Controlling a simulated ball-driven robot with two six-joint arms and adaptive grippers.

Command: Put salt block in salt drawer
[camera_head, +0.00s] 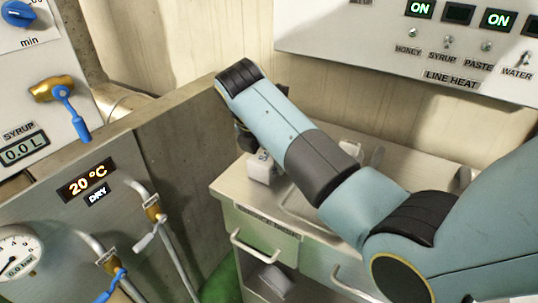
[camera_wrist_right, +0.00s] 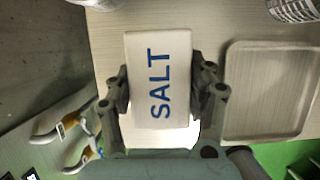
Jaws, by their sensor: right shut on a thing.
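The salt block (camera_wrist_right: 160,80) is a white box with the blue word SALT on it. In the right wrist view my right gripper (camera_wrist_right: 162,88) has a finger on each side of it and is shut on it. In the head view the white block (camera_head: 262,168) shows at the left end of the steel counter, partly behind my right arm, with most of the gripper hidden. Below the counter top is a drawer front (camera_head: 262,235) with a bar handle and a label too small to read surely. My left gripper is not in view.
A shallow tray (camera_wrist_right: 268,92) lies on the counter to the right of the block. A grey wall (camera_head: 190,140) with pipes and valves stands to the left of the counter. A control panel (camera_head: 430,50) hangs above the counter at the back.

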